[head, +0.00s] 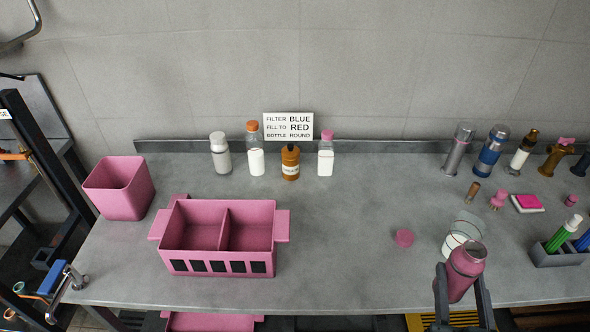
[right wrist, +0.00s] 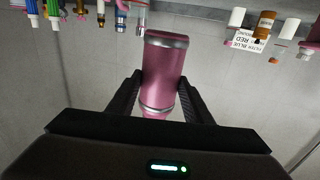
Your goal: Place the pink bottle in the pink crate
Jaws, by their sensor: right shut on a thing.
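The pink bottle (head: 463,270) has metal bands and is held, slightly tilted, near the table's front edge at the right in the head view. My right gripper (head: 462,285) is shut on it. The bottle (right wrist: 164,75) also shows between the two dark fingers in the right wrist view. The pink crate (head: 222,267) stands on the table at the left in the head view, well left of my right gripper. It has two compartments, both empty as far as I see, side handles and dark squares on its front. My left gripper is not in view.
A pink square bin (head: 121,190) stands left of the crate. A clear beaker (head: 462,232) is just behind the held bottle, and a pink lid (head: 404,238) lies left of it. Several bottles line the back. The tabletop (head: 340,250) between crate and lid is clear.

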